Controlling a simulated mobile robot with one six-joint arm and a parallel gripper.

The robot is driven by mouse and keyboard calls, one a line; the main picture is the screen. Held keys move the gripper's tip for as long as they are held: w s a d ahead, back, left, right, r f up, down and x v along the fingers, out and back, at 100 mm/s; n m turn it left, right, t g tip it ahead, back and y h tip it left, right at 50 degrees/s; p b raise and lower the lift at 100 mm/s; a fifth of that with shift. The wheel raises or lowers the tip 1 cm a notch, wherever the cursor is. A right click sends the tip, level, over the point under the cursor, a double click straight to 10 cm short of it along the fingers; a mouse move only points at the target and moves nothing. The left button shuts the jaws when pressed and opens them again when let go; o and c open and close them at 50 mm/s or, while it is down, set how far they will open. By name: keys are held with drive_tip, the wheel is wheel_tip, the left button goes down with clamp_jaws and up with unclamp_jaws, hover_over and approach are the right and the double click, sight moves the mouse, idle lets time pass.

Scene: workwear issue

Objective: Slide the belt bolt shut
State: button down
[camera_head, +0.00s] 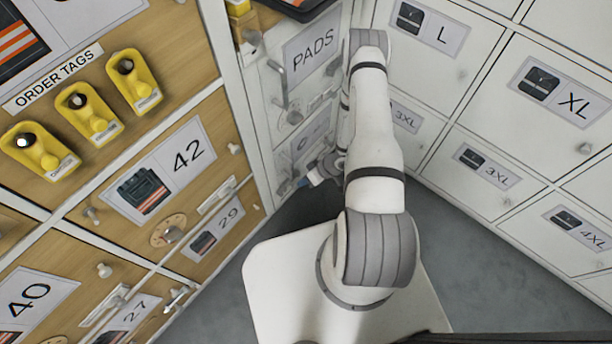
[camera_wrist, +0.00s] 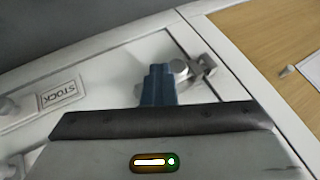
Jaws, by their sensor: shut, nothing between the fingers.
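In the wrist view, a metal bolt with a round knob (camera_wrist: 179,68) sits on a white door near its right edge. A metal bracket (camera_wrist: 205,67) is just right of the knob. My gripper (camera_wrist: 158,72) has its blue fingers together and empty, immediately left of the knob. I cannot tell whether they touch it. The fingers hide part of the bolt, and no belt label shows there. In the head view, my gripper (camera_head: 306,182) is low at the narrow white cabinet, partly hidden by my arm, and the bolt cannot be made out.
A STOCK label (camera_wrist: 60,93) is on the white front in the wrist view. Wooden drawers with yellow order tags (camera_head: 90,112) stand left, and white lockers (camera_head: 480,120) stand right. A PADS door (camera_head: 308,55) is above my gripper. Grey floor (camera_head: 470,240) is clear.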

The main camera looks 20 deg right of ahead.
drive_tip(key=shift+a, duration=0.2)
drive_tip(key=d+r+p, duration=0.2)
drive_tip(key=d+r, duration=0.5)
drive_tip(key=d, duration=0.3)
drive_tip(key=shift+p, duration=0.3)
drive_tip(key=shift+s, duration=0.15)
